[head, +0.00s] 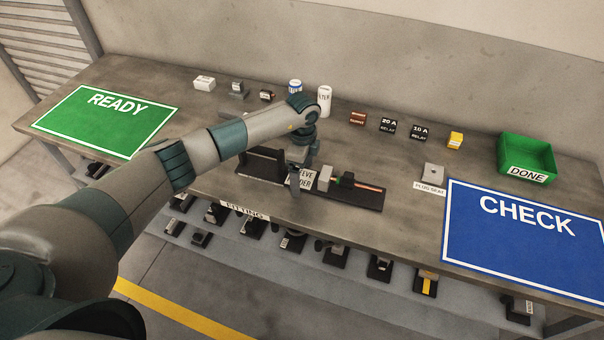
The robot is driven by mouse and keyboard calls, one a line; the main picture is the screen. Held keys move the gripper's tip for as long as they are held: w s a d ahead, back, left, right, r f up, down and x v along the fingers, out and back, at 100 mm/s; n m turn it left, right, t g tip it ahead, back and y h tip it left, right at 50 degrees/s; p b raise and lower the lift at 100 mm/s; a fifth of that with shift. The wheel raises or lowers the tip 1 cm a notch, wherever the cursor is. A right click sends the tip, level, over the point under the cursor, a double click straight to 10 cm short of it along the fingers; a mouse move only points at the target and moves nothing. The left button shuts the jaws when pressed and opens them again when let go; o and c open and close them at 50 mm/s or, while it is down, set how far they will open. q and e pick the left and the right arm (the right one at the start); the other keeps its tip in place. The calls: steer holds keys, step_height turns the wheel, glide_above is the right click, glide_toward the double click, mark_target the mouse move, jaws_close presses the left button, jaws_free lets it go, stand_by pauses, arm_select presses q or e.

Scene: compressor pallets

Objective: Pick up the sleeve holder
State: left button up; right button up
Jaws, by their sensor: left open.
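The sleeve holder (365,200) is a long dark base on the table, with a white label partly reading "SLEEVE HOLDER", a dark upright frame at its left and a grey block with a copper-coloured rod at its right. My left arm reaches over it from the left. My left gripper (295,182) points down at the middle of the holder, in front of part of the label. Its jaws are open, and contact with the holder cannot be told. The arm and gripper hide part of the holder's middle. My right gripper is not in view.
A green READY mat (75,135) lies left, a blue CHECK mat (500,255) right. A green DONE bin (514,146) stands at the back right. Small parts, including relays (388,126), line the back. A grey plug seat (433,173) sits right of the holder. Several items fill the lower shelf.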

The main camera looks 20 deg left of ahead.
arm_select(q)
steer(key=c, duration=1.8)
steer(key=shift+w+r, duration=0.1)
steer(key=shift+r, duration=0.05)
steer(key=shift+c, duration=0.6)
